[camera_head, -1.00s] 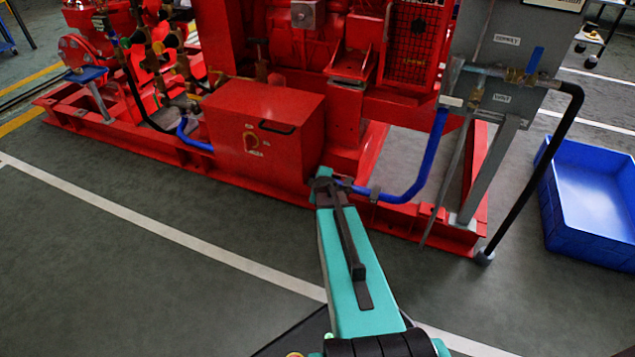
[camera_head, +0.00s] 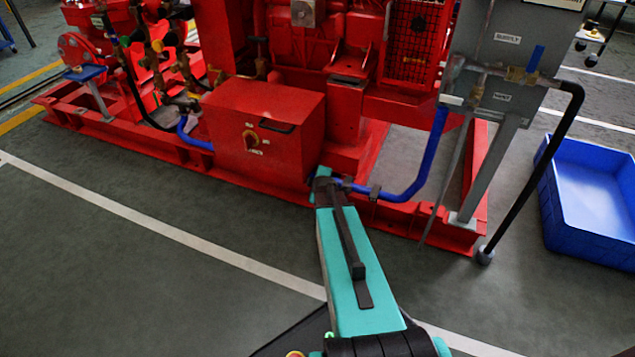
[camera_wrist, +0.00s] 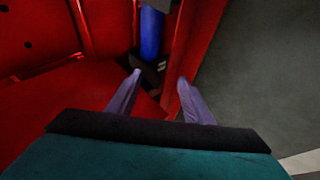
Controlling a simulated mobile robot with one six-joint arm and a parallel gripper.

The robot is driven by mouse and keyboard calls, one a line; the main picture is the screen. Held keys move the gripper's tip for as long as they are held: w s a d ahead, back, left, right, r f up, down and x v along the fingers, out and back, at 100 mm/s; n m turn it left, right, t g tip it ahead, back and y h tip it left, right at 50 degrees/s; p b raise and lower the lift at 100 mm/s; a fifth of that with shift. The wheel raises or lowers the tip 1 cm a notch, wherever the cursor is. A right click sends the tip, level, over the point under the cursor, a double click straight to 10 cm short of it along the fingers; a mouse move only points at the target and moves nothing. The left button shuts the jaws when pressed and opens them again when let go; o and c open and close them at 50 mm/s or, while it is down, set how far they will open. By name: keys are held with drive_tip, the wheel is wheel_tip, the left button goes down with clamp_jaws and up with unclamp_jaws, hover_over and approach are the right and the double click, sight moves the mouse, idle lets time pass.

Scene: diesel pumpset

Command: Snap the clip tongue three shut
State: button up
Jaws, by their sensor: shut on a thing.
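The blue hose (camera_head: 410,192) runs low along the red base frame. A dark clip (camera_wrist: 152,72) sits on the hose's lower end in the wrist view, between my fingertips. Its tongue is too dark to make out. My gripper (camera_head: 325,176) is at the hose near the red box's lower right corner. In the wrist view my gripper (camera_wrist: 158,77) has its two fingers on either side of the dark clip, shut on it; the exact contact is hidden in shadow.
The red box (camera_head: 264,128) stands just left of my gripper. The red base rail (camera_head: 425,220) runs close by on the right. A grey tank leg (camera_head: 490,165), black pipe (camera_head: 535,175) and blue crate (camera_head: 590,245) stand farther right. The floor in front is clear.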

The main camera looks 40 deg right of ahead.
drive_tip(key=shift+s+a+p, duration=0.35)
drive_tip(key=shift+s+a, duration=0.2)
drive_tip(key=shift+s, duration=0.3)
drive_tip(key=shift+c, duration=0.8)
drive_tip(key=r+p+v, duration=0.1)
drive_tip(key=p+v, duration=0.4)
drive_tip(key=v, duration=0.2)
drive_tip(key=shift+d, duration=0.25)
drive_tip(key=shift+s+a+r+p, duration=0.2)
drive_tip(key=shift+r+p, duration=0.3)
drive_tip(key=shift+p, duration=0.65)
drive_tip(key=p+v, duration=0.3)
drive_tip(key=p, duration=0.4)
drive_tip(key=shift+s+r, duration=0.15)
drive_tip(key=shift+r, duration=0.1)
drive_tip(key=shift+s, duration=0.1)
drive_tip(key=shift+a, duration=0.1)
